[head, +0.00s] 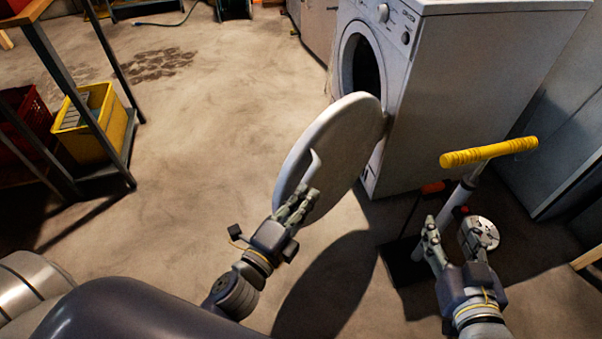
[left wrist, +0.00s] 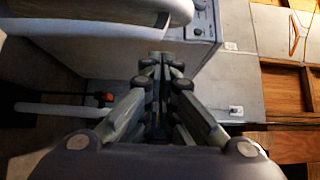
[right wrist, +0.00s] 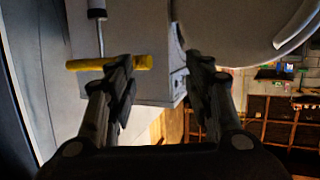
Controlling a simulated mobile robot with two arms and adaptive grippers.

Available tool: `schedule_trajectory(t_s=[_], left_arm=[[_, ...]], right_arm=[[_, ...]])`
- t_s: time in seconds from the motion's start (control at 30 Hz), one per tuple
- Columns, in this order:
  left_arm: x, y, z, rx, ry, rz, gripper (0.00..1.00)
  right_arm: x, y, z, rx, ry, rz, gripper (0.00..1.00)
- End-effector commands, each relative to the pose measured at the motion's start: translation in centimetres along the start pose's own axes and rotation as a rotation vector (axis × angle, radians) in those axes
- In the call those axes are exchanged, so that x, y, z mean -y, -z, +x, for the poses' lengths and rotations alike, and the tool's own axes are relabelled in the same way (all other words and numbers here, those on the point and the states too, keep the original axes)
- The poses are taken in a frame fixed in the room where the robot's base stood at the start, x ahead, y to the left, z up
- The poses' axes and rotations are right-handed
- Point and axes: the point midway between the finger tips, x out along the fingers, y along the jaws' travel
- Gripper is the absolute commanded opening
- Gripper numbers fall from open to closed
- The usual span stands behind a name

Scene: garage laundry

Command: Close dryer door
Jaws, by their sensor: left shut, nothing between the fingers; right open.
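The white dryer (head: 480,90) stands at the upper right in the head view, its round opening (head: 366,68) dark and uncovered. Its round door (head: 345,145) is swung wide open toward me, with a pale curved handle (head: 313,170) on the face turned to the left. My left gripper (head: 303,198) is shut and empty, at the lower edge of the door near the handle; I cannot tell whether it touches. My right gripper (head: 452,232) is open and empty, right of the door and in front of the dryer.
A pump-like tool with a yellow handle (head: 488,152) stands close to my right gripper, before the dryer. A yellow crate (head: 90,122) and a red crate (head: 22,120) sit on a shelf rack at left. The floor between rack and door is clear.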

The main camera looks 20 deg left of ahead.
Motion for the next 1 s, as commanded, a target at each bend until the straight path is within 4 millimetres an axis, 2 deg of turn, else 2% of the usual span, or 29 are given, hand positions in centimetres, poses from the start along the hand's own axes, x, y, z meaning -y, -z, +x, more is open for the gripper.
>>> schedule_trajectory(t_s=[0.27, 0.4, 0.53, 1.0], left_arm=[[0.1, 0.0, 4.6, -0.001, 0.002, 0.001, 0.00], [-0.1, -2.2, 4.8, -0.001, -0.002, 0.003, 0.00], [-0.1, -3.4, 5.1, 0.000, -0.002, 0.002, 0.00], [-0.1, -3.9, 5.2, 0.000, -0.002, -0.002, 0.00]], right_arm=[[0.0, -0.2, 0.0, 0.010, -0.001, 0.000, 0.47], [0.0, 0.1, 0.1, -0.014, -0.001, 0.000, 0.47], [0.1, 0.9, 0.1, -0.049, 0.001, 0.000, 0.47], [0.2, 1.4, 0.1, -0.069, 0.004, 0.000, 0.47]])
